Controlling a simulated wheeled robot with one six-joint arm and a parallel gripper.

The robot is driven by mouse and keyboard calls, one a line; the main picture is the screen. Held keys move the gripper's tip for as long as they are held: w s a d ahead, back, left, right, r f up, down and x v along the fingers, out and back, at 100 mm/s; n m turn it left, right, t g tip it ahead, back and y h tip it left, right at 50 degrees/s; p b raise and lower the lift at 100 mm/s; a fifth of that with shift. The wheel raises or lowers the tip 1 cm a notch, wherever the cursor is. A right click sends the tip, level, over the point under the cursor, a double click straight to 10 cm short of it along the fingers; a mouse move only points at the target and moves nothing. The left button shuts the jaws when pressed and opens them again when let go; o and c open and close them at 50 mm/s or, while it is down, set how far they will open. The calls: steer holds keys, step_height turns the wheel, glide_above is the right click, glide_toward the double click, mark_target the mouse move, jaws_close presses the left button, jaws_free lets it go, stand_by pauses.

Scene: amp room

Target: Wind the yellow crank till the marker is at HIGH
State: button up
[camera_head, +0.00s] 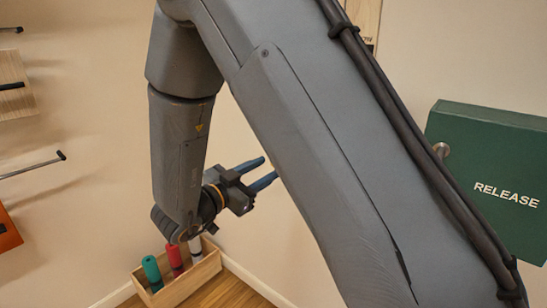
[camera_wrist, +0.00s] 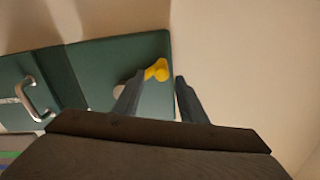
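The yellow crank (camera_wrist: 159,70) shows in the wrist view near the right edge of a dark green panel (camera_wrist: 100,62). The crank is not visible in the head view. My gripper (camera_head: 269,169) is open, with two separated fingers pointing to the upper right in the head view. In the wrist view, my gripper (camera_wrist: 161,80) has its fingertips on either side of the crank's image, the left one close to it. I cannot tell whether they touch. The marker and the HIGH label are not visible.
A green box marked RELEASE (camera_head: 490,170) is on the wall at right. A silver handle (camera_wrist: 35,98) is on green at left in the wrist view. A wooden box (camera_head: 178,286) with green, red and white cylinders stands below my gripper. Rods stick out from the left wall.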

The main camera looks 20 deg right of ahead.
steer(key=shift+p+x, duration=0.85)
steer(key=shift+x, duration=2.65)
steer(key=shift+w+a, duration=0.1)
steer(key=shift+w, duration=0.05)
steer(key=shift+c, duration=0.2)
jaws_close()
